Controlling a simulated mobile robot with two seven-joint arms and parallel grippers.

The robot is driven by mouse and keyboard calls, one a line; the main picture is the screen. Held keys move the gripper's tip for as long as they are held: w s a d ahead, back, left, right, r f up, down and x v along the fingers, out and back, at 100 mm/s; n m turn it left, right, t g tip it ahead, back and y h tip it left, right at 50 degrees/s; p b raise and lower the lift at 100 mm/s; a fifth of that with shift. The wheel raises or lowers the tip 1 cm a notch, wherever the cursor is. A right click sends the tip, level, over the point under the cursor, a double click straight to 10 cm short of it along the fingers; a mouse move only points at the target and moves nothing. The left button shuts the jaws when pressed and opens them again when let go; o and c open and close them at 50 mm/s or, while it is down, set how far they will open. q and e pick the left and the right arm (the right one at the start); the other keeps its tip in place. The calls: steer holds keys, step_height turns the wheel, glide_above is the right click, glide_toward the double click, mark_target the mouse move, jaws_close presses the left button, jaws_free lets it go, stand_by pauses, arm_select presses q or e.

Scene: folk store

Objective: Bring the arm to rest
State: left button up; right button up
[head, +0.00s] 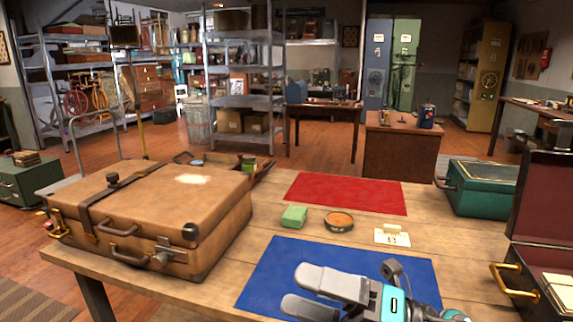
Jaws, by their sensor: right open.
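My right gripper (296,288) is low in the head view, over the blue mat (262,268) on the wooden table. Its two grey fingers point left with a gap between them. It is open and I see nothing between the fingers. My left gripper is not in view. The lower part of the right arm is cut off by the bottom edge.
A large tan suitcase (150,205) fills the table's left side. A green block (293,216), a round orange-topped tin (339,221) and a small card (392,237) lie between the blue mat and red mat (345,193). A green case (485,188) and an open case (545,210) stand right.

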steer(key=w+d+f+m+t+h+p, duration=0.1)
steer(key=d+f+m+t+h, duration=0.5)
steer(key=m, duration=0.7)
steer(key=w+d+f+m+t+h+p, duration=0.15)
steer(key=d+f+m+t+h, duration=0.25)
steer(key=f+m+t+h, duration=0.7)
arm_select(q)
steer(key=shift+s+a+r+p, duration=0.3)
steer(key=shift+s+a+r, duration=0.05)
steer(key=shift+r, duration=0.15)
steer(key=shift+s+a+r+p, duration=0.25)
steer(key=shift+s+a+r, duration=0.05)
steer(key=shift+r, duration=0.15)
arm_select(e)
steer(key=s+d+f+m+g+h, duration=0.1)
steer(key=s+d+f+m+g, duration=0.3)
steer(key=s+f+m+g, duration=0.6)
steer(key=shift+s+d+f+m+h, duration=0.35)
steer(key=shift+s+f+m, duration=0.1)
steer(key=shift+f+m, duration=0.25)
